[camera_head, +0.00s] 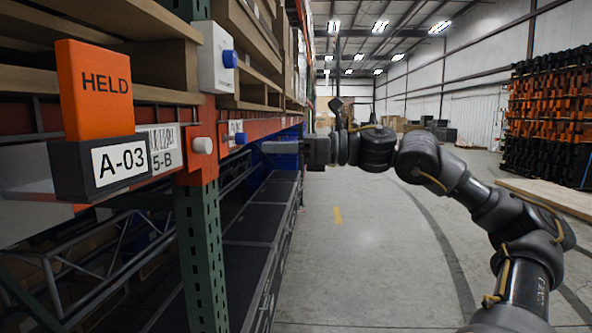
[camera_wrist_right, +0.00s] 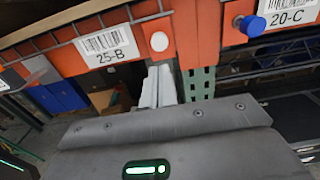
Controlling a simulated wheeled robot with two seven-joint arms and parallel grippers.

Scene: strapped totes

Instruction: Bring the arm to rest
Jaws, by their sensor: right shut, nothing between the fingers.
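My right arm comes in from the right in the head view and reaches left toward the rack. Its gripper (camera_head: 268,147) is shut and empty, pointing at the orange beam beside the green upright. In the right wrist view the closed fingers (camera_wrist_right: 159,86) show just below a white round button (camera_wrist_right: 159,41) and beside the green upright. I cannot tell whether the fingertips touch the rack. My left gripper is not in view.
An orange HELD tag (camera_head: 96,90) stands in a dark A-03 holder (camera_head: 99,167) on the rack's beam (camera_head: 262,129). A white box with a blue button (camera_head: 215,58) is fixed above. Wooden boards (camera_head: 550,196) lie at right. The aisle floor (camera_head: 345,255) is clear.

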